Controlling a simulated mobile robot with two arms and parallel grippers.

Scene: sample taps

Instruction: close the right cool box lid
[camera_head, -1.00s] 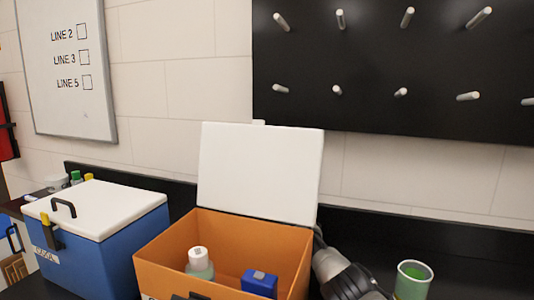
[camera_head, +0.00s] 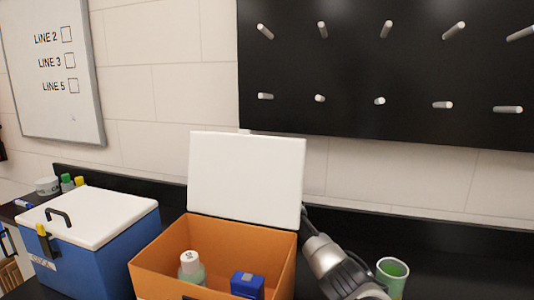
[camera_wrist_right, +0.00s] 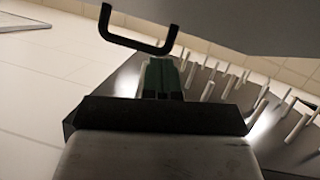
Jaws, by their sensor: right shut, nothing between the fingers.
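The right cool box (camera_head: 160,265) is orange. Its white lid (camera_head: 246,178) stands open, roughly upright at the back of the box. My right arm reaches up beside the box's right side, and its gripper end is mostly hidden behind the lid's right edge in the head view. In the right wrist view my right gripper (camera_wrist_right: 162,78) is shut and empty, close to the lid's outer face (camera_wrist_right: 240,22) and its black handle (camera_wrist_right: 138,43). I cannot tell whether it touches the lid. My left gripper is not in view.
A white-capped bottle (camera_head: 190,268) and a blue container (camera_head: 247,285) are inside the orange box. A blue cool box (camera_head: 110,250) with its white lid shut stands at the left. A green cup (camera_head: 391,278) stands right of my arm. A black pegboard (camera_head: 390,70) hangs behind.

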